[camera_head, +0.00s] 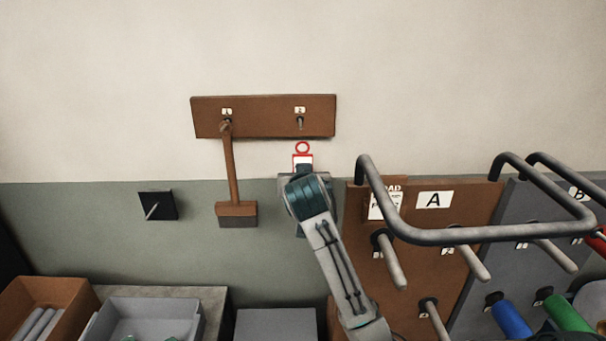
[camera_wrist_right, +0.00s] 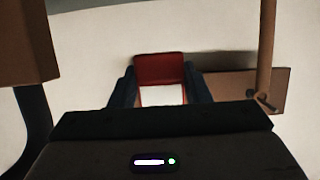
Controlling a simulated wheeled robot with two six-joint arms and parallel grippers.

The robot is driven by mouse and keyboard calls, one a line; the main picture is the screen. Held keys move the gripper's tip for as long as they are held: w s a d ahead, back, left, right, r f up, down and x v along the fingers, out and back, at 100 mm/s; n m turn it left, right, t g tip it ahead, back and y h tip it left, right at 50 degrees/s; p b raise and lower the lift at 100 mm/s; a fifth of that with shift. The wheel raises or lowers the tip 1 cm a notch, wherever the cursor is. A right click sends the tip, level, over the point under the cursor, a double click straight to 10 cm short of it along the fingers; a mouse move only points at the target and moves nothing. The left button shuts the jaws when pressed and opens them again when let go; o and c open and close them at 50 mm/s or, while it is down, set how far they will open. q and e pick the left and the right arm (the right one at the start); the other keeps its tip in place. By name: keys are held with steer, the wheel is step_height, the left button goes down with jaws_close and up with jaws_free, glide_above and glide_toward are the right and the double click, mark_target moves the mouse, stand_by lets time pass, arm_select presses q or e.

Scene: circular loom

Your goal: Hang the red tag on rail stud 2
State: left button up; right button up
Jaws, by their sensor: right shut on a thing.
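The red tag (camera_head: 303,159), with a red ring on top and a white face, is upright just below rail stud 2 (camera_head: 300,123). The ring appears clear of the stud in the head view, though depth is hard to judge. My right gripper (camera_head: 303,172) is shut on the tag's lower part. In the right wrist view the tag (camera_wrist_right: 160,70) sits between the two dark fingers (camera_wrist_right: 161,92). The stud rail (camera_head: 262,130) is a brown board on the wall. My left gripper is not in view.
A brush (camera_head: 233,175) hangs from stud 1, left of the tag. A brown panel marked A (camera_head: 475,197) with pegs and a grey tube frame (camera_head: 470,237) stands right of my arm. Bins (camera_head: 150,315) are at lower left.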

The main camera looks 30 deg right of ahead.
mark_target(302, 161)
steer(key=shift+w+d+r, duration=0.1)
steer(key=shift+w+r, duration=0.05)
steer(key=shift+w+d+b, duration=0.2)
steer(key=shift+w+b, duration=0.15)
steer(key=shift+w, duration=0.15)
steer(key=w+d, duration=0.1)
steer(key=w+d+b, duration=0.1)
steer(key=w, duration=0.1)
steer(key=w+d, duration=0.1)
steer(key=shift+w+b, duration=0.35)
steer(key=shift+b, duration=0.05)
steer(key=shift+r+p, duration=0.25)
steer(key=shift+p, duration=0.25)
